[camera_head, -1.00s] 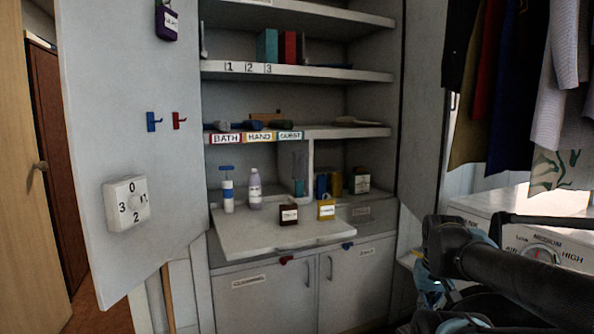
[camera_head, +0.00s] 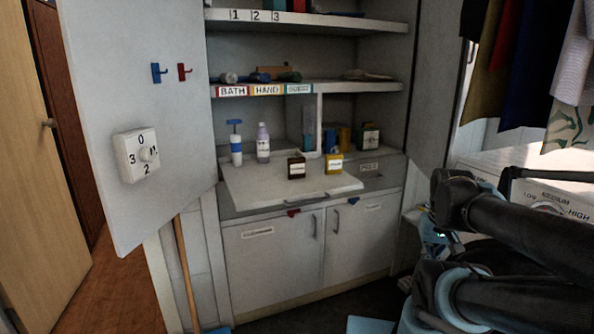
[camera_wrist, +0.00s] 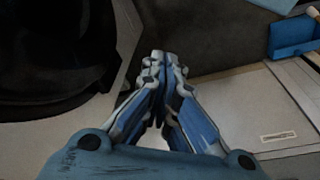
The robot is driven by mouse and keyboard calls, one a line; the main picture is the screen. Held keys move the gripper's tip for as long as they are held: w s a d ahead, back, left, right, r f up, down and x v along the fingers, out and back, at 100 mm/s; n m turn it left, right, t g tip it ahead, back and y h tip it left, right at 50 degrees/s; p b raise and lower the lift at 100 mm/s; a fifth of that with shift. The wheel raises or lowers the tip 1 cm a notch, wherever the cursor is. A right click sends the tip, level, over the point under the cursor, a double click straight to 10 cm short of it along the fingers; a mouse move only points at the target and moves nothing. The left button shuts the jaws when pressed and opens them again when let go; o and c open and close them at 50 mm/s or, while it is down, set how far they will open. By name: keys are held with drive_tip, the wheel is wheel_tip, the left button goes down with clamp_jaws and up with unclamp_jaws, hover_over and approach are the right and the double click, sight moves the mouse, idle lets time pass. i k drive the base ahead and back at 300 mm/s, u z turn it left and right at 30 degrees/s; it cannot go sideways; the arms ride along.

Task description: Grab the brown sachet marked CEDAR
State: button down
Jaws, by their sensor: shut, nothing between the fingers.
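A small brown sachet (camera_head: 297,168) with a pale label stands on the pull-out white shelf (camera_head: 262,189) of the cabinet in the head view. Its label is too small to read. A yellow sachet (camera_head: 334,164) with a pale label stands just right of it. My gripper (camera_wrist: 163,65) shows in the wrist view with its blue-grey fingers together and nothing between them. It is far from the brown sachet, which the wrist view does not show. In the head view my arm is folded at the lower right and my gripper cannot be made out.
A blue-and-white pump bottle (camera_head: 236,145) and a lilac bottle (camera_head: 263,143) stand left of the sachets. A dark green-labelled container (camera_head: 370,137) stands at the back right. The open cabinet door (camera_head: 137,100) blocks the left side. Floor shows before the lower cupboards.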

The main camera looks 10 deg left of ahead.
sight(296, 166)
drive_tip(key=k, duration=0.5)
drive_tip(key=z, duration=1.3)
drive_tip(key=k, duration=1.25)
drive_tip(key=u, duration=0.85)
drive_tip(key=i, duration=1)
drive_tip(key=z, duration=0.05)
